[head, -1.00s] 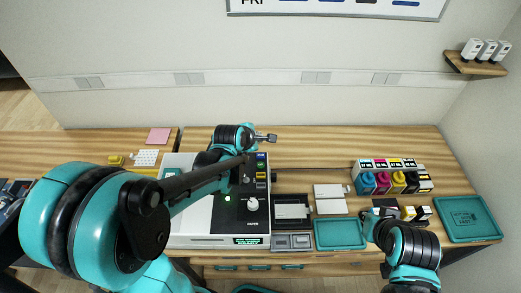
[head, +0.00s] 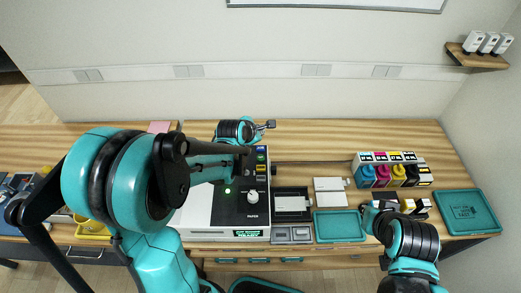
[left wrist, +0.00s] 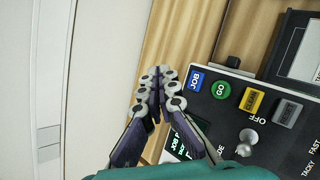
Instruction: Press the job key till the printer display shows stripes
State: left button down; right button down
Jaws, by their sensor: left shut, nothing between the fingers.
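The printer (head: 205,212) is a white machine with a black panel. Its blue JOB key (left wrist: 195,78) shows in the left wrist view, beside the green GO key (left wrist: 220,89). My left gripper (left wrist: 161,74) is shut and empty, its tips apart from the JOB key, to its left in that view. In the head view the left gripper (head: 271,124) is beyond the printer's far edge. A dark display (left wrist: 182,147) with green letters is partly covered by the finger in the left wrist view; I see no stripes on its visible part. My right gripper (head: 384,204) is at the right; its jaws are unclear.
A yellow key (left wrist: 251,98), a grey key (left wrist: 287,110) and a knob (left wrist: 247,138) are near the JOB key. Ink bottles (head: 390,175) and teal trays (head: 339,226) stand right of the printer. Bare wood lies behind it.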

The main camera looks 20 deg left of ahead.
aim_at(260, 149)
pick_arm(q)
notch_tip(260, 149, down, 7)
jog(key=b, duration=0.5)
jog(key=shift+r, duration=0.1)
dwell(1.1)
jog(key=shift+f+b, duration=0.45)
jog(key=shift+b, duration=0.05)
jog(key=shift+f+b, duration=0.45)
dwell(0.4)
jog(key=shift+r, duration=0.1)
jog(key=shift+r+p, duration=0.7)
jog(key=shift+r, duration=0.15)
